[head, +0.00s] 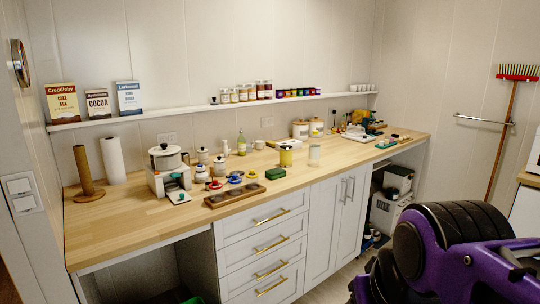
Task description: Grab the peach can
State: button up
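A short can with a yellow band and pale ends (286,157) stands upright near the middle of the wooden counter. Its label is too small to read, so I cannot tell if it is the peach can. A pale jar or can (314,155) stands just to its right, apart from it. My purple and black arm fills the lower right corner, well away from the counter items. I cannot see my gripper's fingers.
The wooden counter (130,218) has free room at its front left. A wall shelf (180,112) holds boxes and several jars.

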aim_at(286, 151)
jog(key=i+l+z, duration=0.4)
jog(key=l, duration=0.15)
jog(key=i+l+z, duration=0.45)
jog(key=i, duration=0.35)
jog(key=i+u, duration=0.35)
jog(key=i, duration=0.15)
jog(key=i+l+u, duration=0.3)
jog(key=i, duration=0.15)
jog(key=i+j, duration=0.05)
